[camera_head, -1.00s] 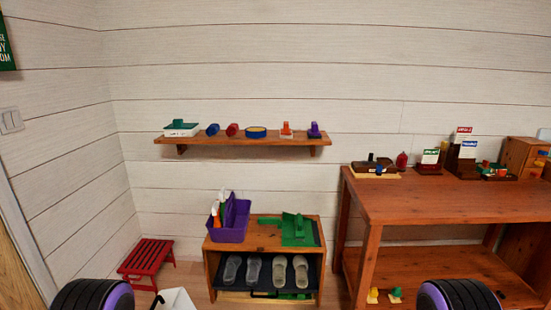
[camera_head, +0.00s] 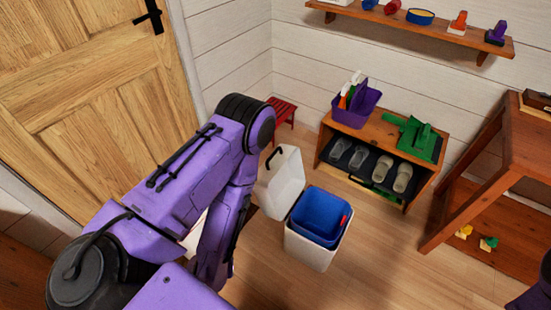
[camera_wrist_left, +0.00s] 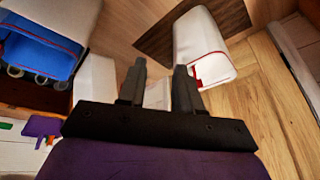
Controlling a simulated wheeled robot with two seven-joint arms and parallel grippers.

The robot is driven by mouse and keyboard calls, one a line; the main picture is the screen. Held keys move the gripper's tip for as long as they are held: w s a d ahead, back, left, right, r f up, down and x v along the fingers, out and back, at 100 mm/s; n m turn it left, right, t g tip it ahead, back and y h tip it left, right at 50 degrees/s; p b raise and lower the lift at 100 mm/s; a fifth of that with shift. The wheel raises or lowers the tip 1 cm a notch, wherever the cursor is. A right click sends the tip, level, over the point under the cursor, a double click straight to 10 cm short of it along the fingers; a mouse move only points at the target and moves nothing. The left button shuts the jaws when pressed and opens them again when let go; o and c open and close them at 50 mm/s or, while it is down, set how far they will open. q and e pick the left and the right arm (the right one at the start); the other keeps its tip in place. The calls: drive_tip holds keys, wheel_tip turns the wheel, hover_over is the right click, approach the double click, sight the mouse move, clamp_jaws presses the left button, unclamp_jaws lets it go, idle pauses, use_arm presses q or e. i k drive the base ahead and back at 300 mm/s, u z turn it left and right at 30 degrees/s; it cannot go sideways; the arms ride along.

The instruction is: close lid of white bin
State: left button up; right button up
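The white bin (camera_head: 306,248) stands on the floor in the head view, with a blue liner (camera_head: 322,215) inside. Its white lid (camera_head: 284,178) is open, tilted up on the bin's left side, with a black handle on its upper edge. In the wrist view, the blue liner (camera_wrist_left: 38,52) is at the upper left, and a pale panel (camera_wrist_left: 95,80), perhaps the lid, is partly behind the fingers. My left gripper (camera_wrist_left: 160,75) has its fingers apart with nothing clearly held. In the head view my left arm hides it, left of the lid. My right gripper is out of view.
Another white object (camera_wrist_left: 197,45) with red trim is near the fingers. A low wooden shelf (camera_head: 345,138) with a purple caddy (camera_head: 350,112) and slippers stands behind the bin. A red stool (camera_head: 283,110) is by the wall. The floor (camera_head: 385,255) right of the bin is clear.

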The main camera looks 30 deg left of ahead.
sight(281, 178)
drive_tip(key=k, duration=0.5)
drive_tip(key=u, duration=0.8)
drive_tip(key=i, duration=1.45)
drive_tip(key=z, duration=0.6)
